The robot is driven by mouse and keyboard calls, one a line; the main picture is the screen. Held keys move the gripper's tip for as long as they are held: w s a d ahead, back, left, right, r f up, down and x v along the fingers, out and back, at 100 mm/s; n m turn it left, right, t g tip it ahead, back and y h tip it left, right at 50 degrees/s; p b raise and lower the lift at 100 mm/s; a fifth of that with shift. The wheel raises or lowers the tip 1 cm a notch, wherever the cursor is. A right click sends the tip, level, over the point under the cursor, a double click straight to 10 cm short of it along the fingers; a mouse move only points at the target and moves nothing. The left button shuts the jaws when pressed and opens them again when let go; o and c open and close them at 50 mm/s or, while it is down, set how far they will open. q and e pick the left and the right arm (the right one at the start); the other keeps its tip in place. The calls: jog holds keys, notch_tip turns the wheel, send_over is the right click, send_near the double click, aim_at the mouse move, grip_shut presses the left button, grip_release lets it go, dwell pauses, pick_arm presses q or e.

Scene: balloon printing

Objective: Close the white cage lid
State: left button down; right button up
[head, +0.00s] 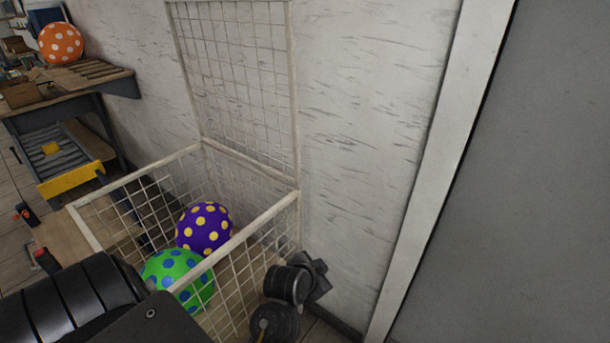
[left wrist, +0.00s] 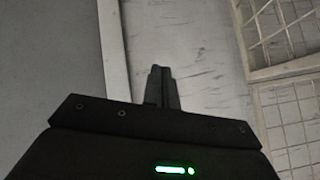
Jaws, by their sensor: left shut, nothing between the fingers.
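The white wire cage (head: 85,225) stands against the wall with its top open. Its lid (head: 235,80) is raised upright along the wall at the cage's back edge. A purple ball with yellow dots (head: 204,228) and a green ball with blue dots (head: 178,279) are inside. My left gripper (left wrist: 162,75) shows in the left wrist view, shut and empty. It points toward the wall, with the cage mesh (left wrist: 295,120) and lid (left wrist: 275,30) to its right, apart from it. In the head view my left arm covers the lower left, and its fingers cannot be made out. My right gripper is not in view.
Dark round objects (head: 287,285), hard to identify, are beside the cage's right side. A workbench (head: 75,78) with an orange dotted ball (head: 61,43) stands at the left. The wall right of the cage is bare up to a pale vertical post (head: 440,150).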

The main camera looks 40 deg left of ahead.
pick_arm(q)
jog(key=w+a+r+t+y, duration=0.3)
jog(key=w+a+r+t, duration=0.15)
jog(key=w+r, duration=0.9)
jog(key=w+a+r+y, duration=0.2)
jog(key=w+r+y, duration=0.1)
jog(key=r, duration=0.4)
jog(key=w+a+r+g+y, duration=0.1)
jog(key=w+a+r+y, duration=0.2)
jog(key=r, duration=0.5)
jog(key=w+a+r+g+y, duration=0.1)
jog(key=w+a+r+y, duration=0.2)
jog(key=r, duration=0.5)
jog(key=shift+w+a+n+g+y, duration=0.25)
jog(key=shift+n+y, duration=0.05)
jog(key=shift+y, duration=0.3)
jog(key=s+r+g+y, duration=0.2)
jog(key=r+g, duration=0.1)
jog(key=r, duration=0.4)
jog(key=s+r+g+y, duration=0.1)
jog(key=s+r+g, duration=0.2)
jog(key=r, duration=0.4)
jog(key=p+x, duration=0.4)
jog(key=x, duration=0.6)
jog(key=shift+w+a+f, duration=0.15)
jog(key=shift+w+a, duration=0.05)
jog(key=shift+a, duration=0.15)
